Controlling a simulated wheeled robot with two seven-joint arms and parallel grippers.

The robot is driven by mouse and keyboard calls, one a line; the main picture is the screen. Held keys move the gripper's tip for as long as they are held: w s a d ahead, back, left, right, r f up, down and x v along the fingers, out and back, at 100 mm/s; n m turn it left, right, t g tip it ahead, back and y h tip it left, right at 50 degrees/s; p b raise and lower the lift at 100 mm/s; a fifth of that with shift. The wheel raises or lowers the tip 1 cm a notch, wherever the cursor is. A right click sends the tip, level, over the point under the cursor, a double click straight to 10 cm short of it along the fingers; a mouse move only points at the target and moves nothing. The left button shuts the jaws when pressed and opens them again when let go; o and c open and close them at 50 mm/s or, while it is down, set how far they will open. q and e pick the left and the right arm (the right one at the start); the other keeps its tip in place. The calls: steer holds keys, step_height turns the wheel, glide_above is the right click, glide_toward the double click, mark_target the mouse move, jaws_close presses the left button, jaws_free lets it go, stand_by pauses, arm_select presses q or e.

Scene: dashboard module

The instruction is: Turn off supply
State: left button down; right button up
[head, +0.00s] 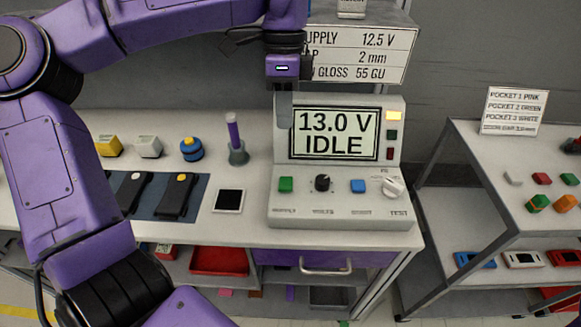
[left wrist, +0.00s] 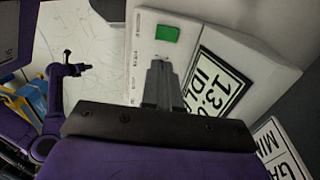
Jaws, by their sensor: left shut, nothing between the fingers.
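The supply unit is a pale console (head: 280,212) on the bench. Its screen (head: 333,134) reads "13.0 V IDLE". A green button (head: 286,184) sits at the left of its sloped panel, over a label that seems to read SUPPLY. The green button also shows in the left wrist view (left wrist: 167,33), just beyond the fingertips and apart from them. My left gripper (head: 284,118) points down in front of the screen's left edge, above the green button. Its fingers are shut and empty. A purple arm, apparently my right, shows small in the left wrist view; its fingers are unclear.
The panel also has a black knob (head: 322,183), a blue button (head: 358,186) and a white knob (head: 393,187). A yellow lamp (head: 393,115) is lit beside the screen. A purple rod in a grey stand (head: 238,155) stands left of the console. A sign (head: 360,52) is behind.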

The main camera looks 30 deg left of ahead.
arm_select(q)
steer(key=p, duration=0.2)
glide_toward(285, 186)
steer(key=f, duration=0.4)
steer(key=s+f, duration=0.1)
steer(key=f, duration=0.1)
steer(key=shift+s+d+f, duration=0.1)
steer(key=shift+d+f, duration=0.2)
steer(key=shift+f, duration=0.05)
